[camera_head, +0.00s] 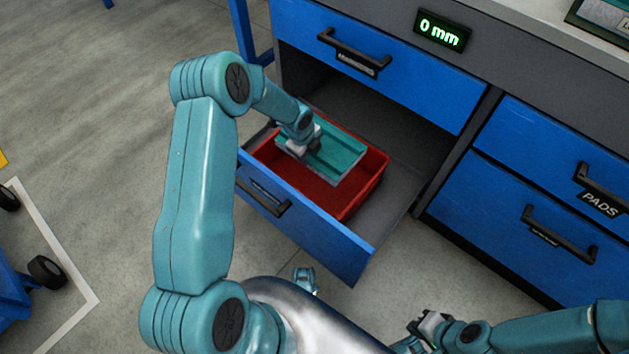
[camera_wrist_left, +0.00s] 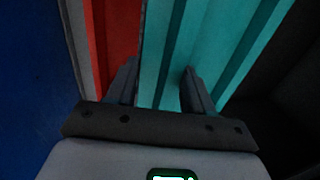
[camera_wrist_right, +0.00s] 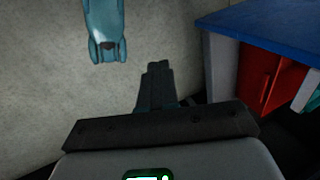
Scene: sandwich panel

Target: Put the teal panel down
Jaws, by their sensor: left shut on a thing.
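The teal panel (camera_head: 338,157) is ribbed and lies over the red tray (camera_head: 368,192) in the open drawer, a little tilted in the head view. I cannot tell whether it touches the tray floor. My left gripper (camera_head: 303,143) is shut on the panel near its left end. In the left wrist view, the panel (camera_wrist_left: 212,40) runs between and beyond the fingers (camera_wrist_left: 160,70), with a red tray strip (camera_wrist_left: 115,35) to its left. My right gripper (camera_wrist_right: 158,66) is shut and empty, low over the floor in front of the drawers.
The open drawer's blue front (camera_head: 330,245) and grey side surround the tray. A closed blue drawer labelled PADS (camera_head: 555,160) is at the right. A blue cart (camera_head: 20,290) stands at the far left. Open floor lies left of the drawer.

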